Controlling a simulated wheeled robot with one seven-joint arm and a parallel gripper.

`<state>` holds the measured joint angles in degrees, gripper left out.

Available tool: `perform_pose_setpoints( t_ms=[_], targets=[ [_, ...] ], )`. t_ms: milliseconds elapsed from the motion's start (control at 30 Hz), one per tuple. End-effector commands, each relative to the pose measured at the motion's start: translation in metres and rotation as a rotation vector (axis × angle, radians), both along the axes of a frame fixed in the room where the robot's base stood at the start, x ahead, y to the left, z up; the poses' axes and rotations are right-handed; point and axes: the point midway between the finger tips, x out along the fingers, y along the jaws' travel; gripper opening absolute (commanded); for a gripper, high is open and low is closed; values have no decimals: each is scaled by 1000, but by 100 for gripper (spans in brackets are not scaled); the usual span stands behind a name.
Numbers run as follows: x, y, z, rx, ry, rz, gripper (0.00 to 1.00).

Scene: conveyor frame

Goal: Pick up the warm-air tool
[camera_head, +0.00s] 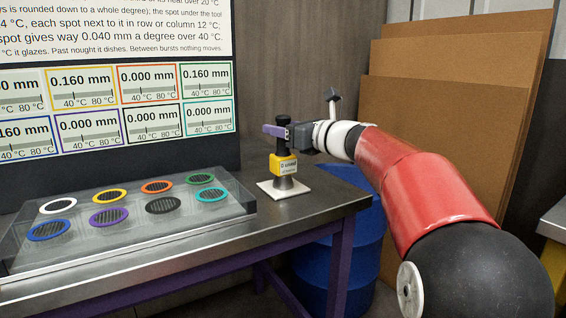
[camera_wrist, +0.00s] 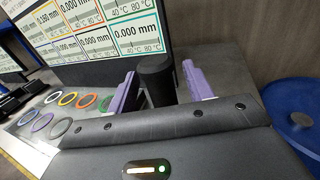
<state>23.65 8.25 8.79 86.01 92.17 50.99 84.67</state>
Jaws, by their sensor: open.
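The warm-air tool (camera_head: 284,166) stands upright on a white pad (camera_head: 285,190) at the right end of the steel table. It has a black top and neck, a yellow band with a small readout, and a dark lower part. My gripper (camera_head: 279,131) is level with the tool's upper part, its purple fingers open. In the wrist view, the tool's black top (camera_wrist: 156,80) stands between the two fingers, with a gap visible on each side. The yellow band and the pad are hidden there behind my gripper's body.
A clear panel (camera_head: 130,245) with several coloured rings lies on the table (camera_head: 200,265) to the left. A board of mm readouts (camera_head: 120,85) stands behind it. A blue drum (camera_head: 345,240) is beside the table. Brown sheets (camera_head: 440,110) lean on the wall at right.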

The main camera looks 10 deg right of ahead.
Motion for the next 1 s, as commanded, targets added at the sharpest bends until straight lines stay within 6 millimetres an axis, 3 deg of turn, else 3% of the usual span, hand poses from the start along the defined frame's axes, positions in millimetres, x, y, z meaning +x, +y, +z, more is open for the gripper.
perform_pose_setpoints(
  t_ms=[233, 600, 1000],
  targets=[
    [1, 1, 0, -1, -1, -1, 50],
    [1, 1, 0, -1, 0, -1, 2],
    [1, 1, 0, -1, 0, -1, 0]
  ],
)
